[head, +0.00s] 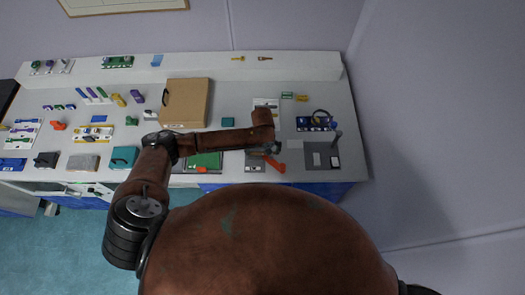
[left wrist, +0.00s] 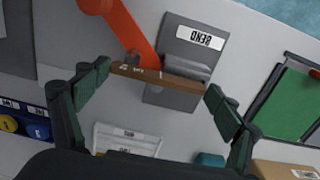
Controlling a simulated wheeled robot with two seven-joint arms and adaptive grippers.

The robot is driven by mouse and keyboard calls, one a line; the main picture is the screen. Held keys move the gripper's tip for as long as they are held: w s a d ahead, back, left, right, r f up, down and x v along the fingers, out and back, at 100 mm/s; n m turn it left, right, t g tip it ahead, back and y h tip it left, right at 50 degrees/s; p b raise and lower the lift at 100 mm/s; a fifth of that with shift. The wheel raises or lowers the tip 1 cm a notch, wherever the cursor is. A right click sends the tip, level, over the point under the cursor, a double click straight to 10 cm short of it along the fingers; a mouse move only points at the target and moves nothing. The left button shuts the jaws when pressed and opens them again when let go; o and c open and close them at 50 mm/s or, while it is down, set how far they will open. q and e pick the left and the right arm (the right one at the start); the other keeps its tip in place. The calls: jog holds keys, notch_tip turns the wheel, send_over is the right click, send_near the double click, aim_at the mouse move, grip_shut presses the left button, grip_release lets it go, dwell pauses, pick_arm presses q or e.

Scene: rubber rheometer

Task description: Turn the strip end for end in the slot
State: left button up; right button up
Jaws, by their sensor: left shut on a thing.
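The brown strip (left wrist: 157,76), with small pale marks on it, spans between the two fingertips of my left gripper (left wrist: 160,82) in the left wrist view. The gripper is shut on it by its ends. The strip crosses in front of the grey bend fixture (left wrist: 187,48), which has a "BEND" label and a grey block. I cannot tell whether the strip sits in the slot or is above it. In the head view, my left gripper (head: 272,148) is over the fixture (head: 254,164) and hides the strip. My right gripper is not in view.
An orange lever (left wrist: 128,28) stands beside the fixture, close to the strip's left end. A green mat (left wrist: 290,108) lies to the right in the wrist view. A blue holder (head: 315,123) and a dark grey pad (head: 322,154) lie to the right in the head view.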

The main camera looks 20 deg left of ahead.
pick_arm(q)
jog(key=shift+f, duration=0.45)
jog(key=shift+f, duration=0.3)
jog(key=o, duration=1.1)
notch_tip(320, 180, up, 12)
jog(key=shift+f, duration=0.1)
